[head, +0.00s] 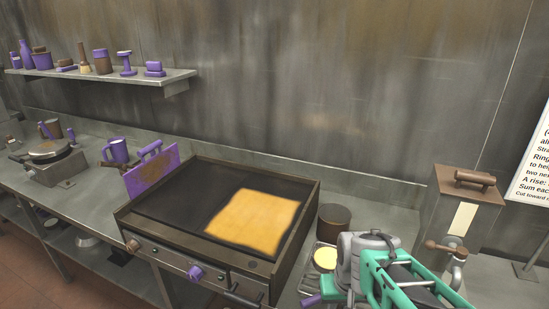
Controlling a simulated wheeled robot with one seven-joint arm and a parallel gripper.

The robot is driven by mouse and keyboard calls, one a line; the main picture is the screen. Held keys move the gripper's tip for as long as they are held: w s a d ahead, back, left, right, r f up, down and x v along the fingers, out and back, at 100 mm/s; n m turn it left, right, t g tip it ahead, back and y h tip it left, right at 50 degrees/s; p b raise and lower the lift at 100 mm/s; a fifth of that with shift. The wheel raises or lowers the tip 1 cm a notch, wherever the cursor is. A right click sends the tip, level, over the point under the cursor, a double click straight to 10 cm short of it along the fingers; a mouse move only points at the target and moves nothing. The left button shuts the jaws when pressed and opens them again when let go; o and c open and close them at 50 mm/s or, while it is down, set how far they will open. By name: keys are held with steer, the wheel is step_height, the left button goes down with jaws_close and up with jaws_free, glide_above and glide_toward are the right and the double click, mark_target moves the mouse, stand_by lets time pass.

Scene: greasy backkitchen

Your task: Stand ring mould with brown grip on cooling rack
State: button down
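I cannot pick out a ring mould with a brown grip for certain. A dark rack or tray (311,277), partly hidden, lies right of the griddle with a round yellow piece (325,258) on it; I cannot tell whether it is the cooling rack. My gripper and arm, teal and grey (400,280), fill the lower right over the right-hand counter. The fingertips are not clearly seen, so I cannot tell whether they are open or hold anything.
A griddle (170,203) with a golden square sheet (255,218) fills the middle. A purple panel (152,172) stands at its left. A brown round container (333,222) and brown-lidded box (468,205) stand right. A wall shelf (110,77) holds several purple and brown items.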

stand_by(0.4)
steer(key=shift+f, duration=0.35)
steer(key=shift+s, duration=0.15)
stand_by(0.3)
steer(key=shift+f, duration=0.2)
steer(key=shift+f+b, duration=0.3)
steer(key=shift+b, duration=0.1)
steer(key=shift+r, duration=0.15)
